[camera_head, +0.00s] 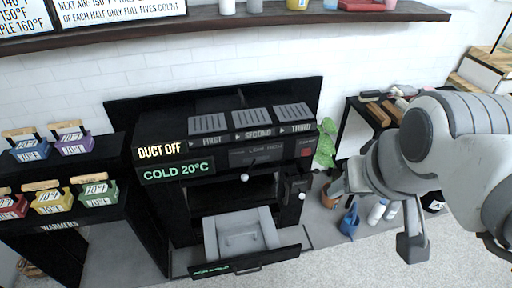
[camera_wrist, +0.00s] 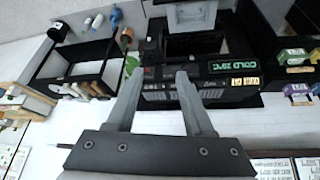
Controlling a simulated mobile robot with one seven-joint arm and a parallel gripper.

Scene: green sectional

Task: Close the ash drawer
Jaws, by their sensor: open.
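The ash drawer (camera_head: 286,254) is pulled out at the bottom of the black stove (camera_head: 160,172). Its grey tray is exposed, and its black front carries green lettering and a handle bar. The tray's inside looks empty. In the wrist view the drawer's grey tray (camera_wrist: 192,16) shows at the top, beyond the stove body. My gripper (camera_wrist: 157,76) is open and empty, with its two grey fingers apart and pointing toward the stove. In the head view my arm reaches in from the right, and its end is to the right of the stove, apart from the drawer.
Left of the stove is a black shelf (camera_head: 100,200) with several coloured tubs (camera_head: 74,144). Right of it is a black side table (camera_head: 345,135) with items on top. A blue watering can (camera_head: 349,222) and bottles stand on the floor. Floor before the drawer is clear.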

